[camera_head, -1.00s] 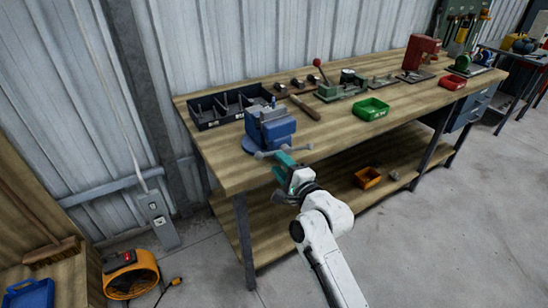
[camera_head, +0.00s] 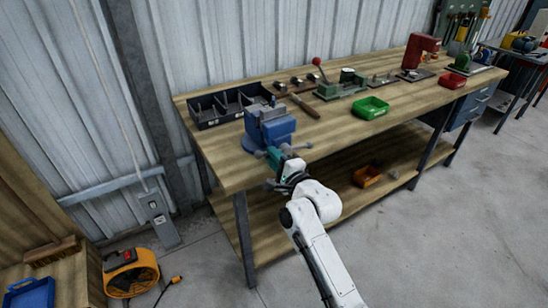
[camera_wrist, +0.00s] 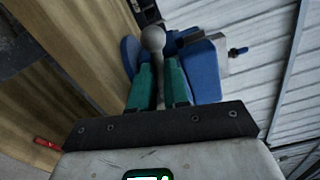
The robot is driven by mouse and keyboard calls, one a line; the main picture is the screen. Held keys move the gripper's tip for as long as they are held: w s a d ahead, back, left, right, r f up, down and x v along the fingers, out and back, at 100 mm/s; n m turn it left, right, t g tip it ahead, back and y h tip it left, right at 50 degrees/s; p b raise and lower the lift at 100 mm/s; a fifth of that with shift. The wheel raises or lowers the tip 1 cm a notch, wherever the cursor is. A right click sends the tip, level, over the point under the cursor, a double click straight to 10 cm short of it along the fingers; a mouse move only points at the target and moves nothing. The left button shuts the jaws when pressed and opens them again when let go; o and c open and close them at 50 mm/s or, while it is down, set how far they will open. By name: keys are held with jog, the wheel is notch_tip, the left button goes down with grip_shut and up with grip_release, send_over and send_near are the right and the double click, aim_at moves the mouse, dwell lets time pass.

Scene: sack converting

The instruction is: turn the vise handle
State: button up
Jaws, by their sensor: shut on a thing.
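The blue bench vise (camera_head: 268,128) is mounted at the near left corner of the wooden workbench (camera_head: 225,160). In the wrist view my gripper (camera_wrist: 158,78) is shut on the handle, with the round ball end (camera_wrist: 153,38) just beyond the fingertips. The blue vise (camera_wrist: 205,70) fills the space behind it.
A black divided bin (camera_head: 230,104) stands behind the vise. A hammer (camera_head: 304,106), a green machine vise (camera_head: 342,88) and a green tray (camera_head: 371,107) lie to the right. An orange bin (camera_head: 367,176) sits on the lower shelf. An orange blower (camera_head: 131,273) stands on the floor.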

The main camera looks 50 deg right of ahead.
grip_shut()
jog(key=shift+f, duration=0.2)
